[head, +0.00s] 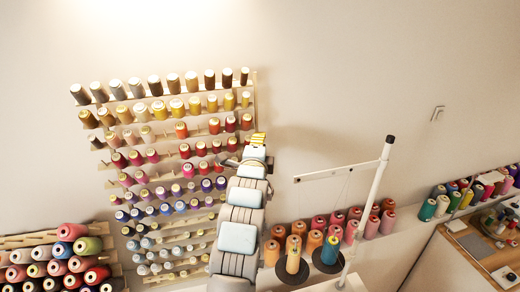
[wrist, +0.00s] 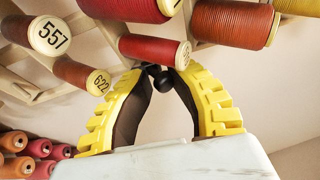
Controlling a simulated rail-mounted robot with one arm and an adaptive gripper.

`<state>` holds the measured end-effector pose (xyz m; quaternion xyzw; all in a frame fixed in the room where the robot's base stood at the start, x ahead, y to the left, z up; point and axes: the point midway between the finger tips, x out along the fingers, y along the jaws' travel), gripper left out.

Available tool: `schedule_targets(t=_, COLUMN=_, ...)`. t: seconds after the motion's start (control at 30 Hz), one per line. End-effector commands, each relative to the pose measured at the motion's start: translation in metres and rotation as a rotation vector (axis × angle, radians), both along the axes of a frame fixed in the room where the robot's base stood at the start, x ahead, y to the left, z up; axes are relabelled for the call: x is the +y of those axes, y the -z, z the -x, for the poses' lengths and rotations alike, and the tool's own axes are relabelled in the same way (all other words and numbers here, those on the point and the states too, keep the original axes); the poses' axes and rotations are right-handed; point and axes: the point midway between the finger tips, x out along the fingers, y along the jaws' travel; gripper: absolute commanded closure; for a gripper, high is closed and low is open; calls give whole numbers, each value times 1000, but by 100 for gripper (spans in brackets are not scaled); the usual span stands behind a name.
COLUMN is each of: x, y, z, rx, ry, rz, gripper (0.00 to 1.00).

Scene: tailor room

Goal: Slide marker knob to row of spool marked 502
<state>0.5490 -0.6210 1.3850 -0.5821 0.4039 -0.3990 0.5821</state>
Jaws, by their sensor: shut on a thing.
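The black round marker knob (wrist: 163,82) sits between the tips of my gripper's yellow fingers (wrist: 158,72) in the wrist view. The fingers are shut on it. In the head view my gripper (head: 258,139) is at the right edge of the wall spool rack (head: 254,95), beside its upper-middle rows; the knob is hidden there. In the wrist view a red spool (wrist: 150,48) lies just above the fingertips, its end label too slanted to read fully. Spools marked 557 (wrist: 50,36) and 622 (wrist: 98,82) are to the left. I cannot make out a spool marked 502.
Spools fill the rack left of my gripper, close to the fingers. A white thread stand (head: 370,200) rises to the right. Large cones (head: 293,254) stand below. The wall right of the rack is mostly clear.

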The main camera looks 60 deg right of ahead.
Motion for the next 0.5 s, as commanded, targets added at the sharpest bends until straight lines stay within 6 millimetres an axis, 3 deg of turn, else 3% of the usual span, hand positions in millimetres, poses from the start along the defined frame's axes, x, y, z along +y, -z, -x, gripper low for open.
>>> schedule_targets(t=0.2, x=-1, y=-23, z=-2, rx=-4, ry=-1, rz=6, gripper=100)
schedule_targets(t=0.5, x=-1, y=-33, z=-2, rx=-6, ry=-1, rz=2, gripper=100)
